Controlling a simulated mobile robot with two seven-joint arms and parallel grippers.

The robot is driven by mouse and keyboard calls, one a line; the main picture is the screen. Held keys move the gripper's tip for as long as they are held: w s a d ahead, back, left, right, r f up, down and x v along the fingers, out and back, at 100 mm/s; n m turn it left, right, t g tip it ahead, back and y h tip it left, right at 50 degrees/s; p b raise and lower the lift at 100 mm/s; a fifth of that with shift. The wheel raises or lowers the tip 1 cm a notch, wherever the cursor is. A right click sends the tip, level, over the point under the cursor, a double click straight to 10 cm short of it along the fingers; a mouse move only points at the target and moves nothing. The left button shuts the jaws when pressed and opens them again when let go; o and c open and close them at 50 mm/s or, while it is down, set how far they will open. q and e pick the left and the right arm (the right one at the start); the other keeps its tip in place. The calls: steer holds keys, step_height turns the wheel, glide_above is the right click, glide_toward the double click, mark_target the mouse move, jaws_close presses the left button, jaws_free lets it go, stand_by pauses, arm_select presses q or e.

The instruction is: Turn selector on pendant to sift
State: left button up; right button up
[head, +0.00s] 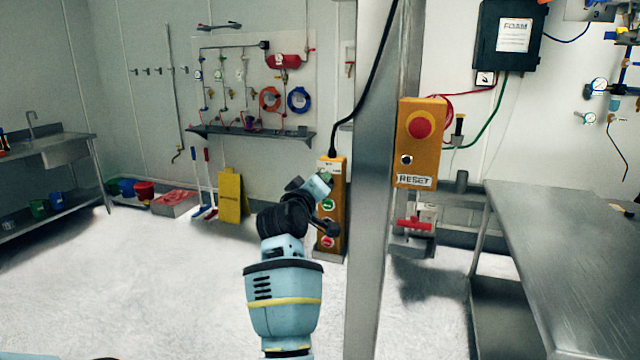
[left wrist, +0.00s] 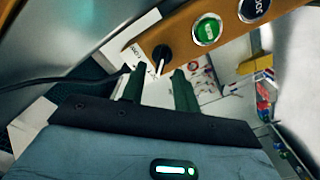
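The orange pendant (head: 334,190) hangs upright on a black cable beside the grey post in the head view. It crosses the top of the left wrist view (left wrist: 185,35), tilted. The selector (left wrist: 161,58) is a black knob with a white pointer near the pendant's end. My left gripper (head: 325,177) is at the pendant's upper part and hides the selector in the head view. In the left wrist view its two dark green fingers (left wrist: 158,86) are apart, with the knob just beyond and between their tips. Contact cannot be told. My right gripper is not in view.
A green button (left wrist: 207,29) sits beside the selector. A grey post (head: 372,230) stands close right of the pendant, carrying an orange reset box (head: 420,143) with a red button. A steel table (head: 570,240) is at right.

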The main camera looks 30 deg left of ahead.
arm_select(q)
steer(key=v, duration=0.6)
steer(key=shift+s, duration=0.3)
steer(key=s+d+f+m+g+h, duration=0.1)
steer(key=s+d+f+m, duration=0.25)
steer(key=f, duration=0.65)
steer(key=s+d+f+m+g+h, duration=0.15)
steer(key=s+f, duration=0.25)
steer(key=f, duration=0.7)
steer(key=s+d+f+m+g+h, duration=0.1)
steer(key=s+d+f+m, duration=0.25)
steer(key=f, duration=0.65)
steer(key=s+d+f+m+g+h, duration=0.1)
steer(key=s+d+f+m+g, duration=0.1)
steer(key=s+d+f, duration=0.3)
steer(key=s+d+f+m+g+h, duration=0.2)
steer(key=s+f, duration=1)
steer(key=s, duration=0.7)
steer(key=d+m, duration=0.1)
steer(key=d, duration=0.1)
steer(key=shift+s+d+f+m, duration=0.3)
steer(key=shift+d+f+m, duration=0.05)
steer(key=shift+d+f, duration=0.05)
steer(key=shift+c, duration=0.3)
